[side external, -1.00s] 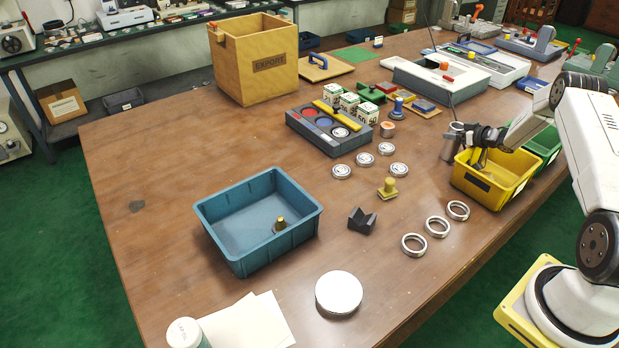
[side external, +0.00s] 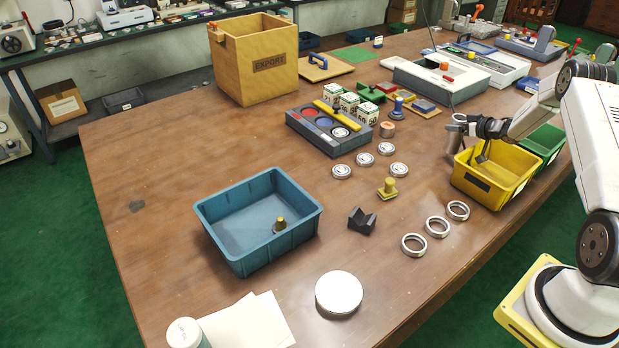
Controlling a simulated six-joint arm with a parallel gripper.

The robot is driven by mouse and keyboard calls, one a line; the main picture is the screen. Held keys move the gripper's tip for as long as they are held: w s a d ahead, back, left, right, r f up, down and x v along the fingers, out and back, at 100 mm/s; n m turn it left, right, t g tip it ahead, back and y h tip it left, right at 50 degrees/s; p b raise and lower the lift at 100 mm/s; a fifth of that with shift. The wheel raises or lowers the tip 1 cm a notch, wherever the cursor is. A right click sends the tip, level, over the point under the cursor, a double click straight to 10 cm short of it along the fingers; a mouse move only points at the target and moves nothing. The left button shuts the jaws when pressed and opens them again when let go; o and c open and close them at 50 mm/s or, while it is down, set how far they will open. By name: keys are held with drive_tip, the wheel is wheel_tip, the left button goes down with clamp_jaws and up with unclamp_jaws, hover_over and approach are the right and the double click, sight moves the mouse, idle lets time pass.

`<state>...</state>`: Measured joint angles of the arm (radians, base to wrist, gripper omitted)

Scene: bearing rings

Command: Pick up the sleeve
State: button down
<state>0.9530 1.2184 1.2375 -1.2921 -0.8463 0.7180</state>
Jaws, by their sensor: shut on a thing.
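The sleeve appears to be the grey metal cylinder (side external: 453,143) at the left rim of the yellow bin (side external: 497,187). My gripper (side external: 461,127) is at its upper part, reaching in from the right, and is shut on it. The cylinder looks about upright. The fingers are small and dark here, and their contact with the cylinder is partly hidden. I cannot tell whether its bottom touches the table.
A green bin (side external: 546,146) stands behind the yellow one. Three metal rings (side external: 437,227), a yellow stamp-like piece (side external: 387,189) and a dark V-block (side external: 361,221) lie in front.

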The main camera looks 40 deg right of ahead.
drive_tip(key=s+a+r, duration=0.8)
drive_tip(key=s+r, duration=0.2)
drive_tip(key=s, duration=0.1)
drive_tip(key=shift+a+r, duration=0.15)
drive_tip(key=shift+a, duration=0.05)
idle(0.4)
idle(1.0)
